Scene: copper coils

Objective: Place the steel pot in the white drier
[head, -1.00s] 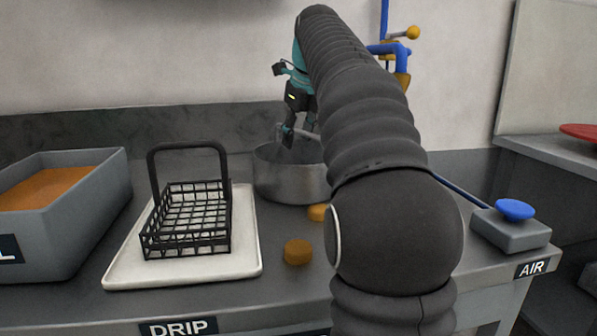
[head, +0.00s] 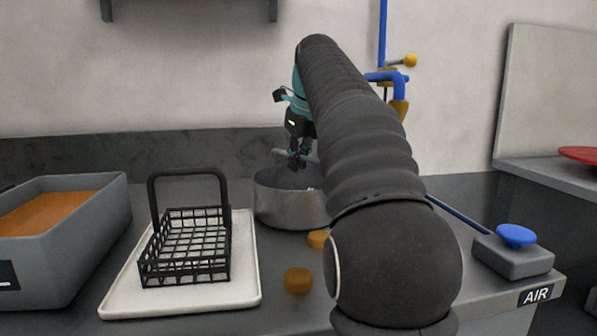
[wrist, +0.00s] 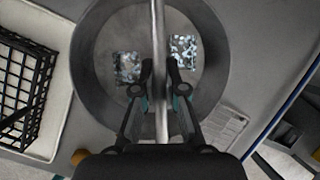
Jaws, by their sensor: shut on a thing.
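In the wrist view the pot (wrist: 84,75) is seen from above, with two shiny speckled pieces (wrist: 184,50) inside. A thin bar handle (wrist: 160,25) spans its mouth. My gripper (head: 298,160) is above the pot's mouth, its fingers close together. In the wrist view my gripper (wrist: 160,72) has one finger on each side of the bar and is shut on it. My arm covers the pot's right side. I cannot make out a white drier in these frames.
A black wire basket (head: 187,245) with a tall handle stands on the white tray (head: 240,290), left of the pot. A grey bin (head: 70,235) with orange contents is further left. A blue button box (head: 513,252) is at right.

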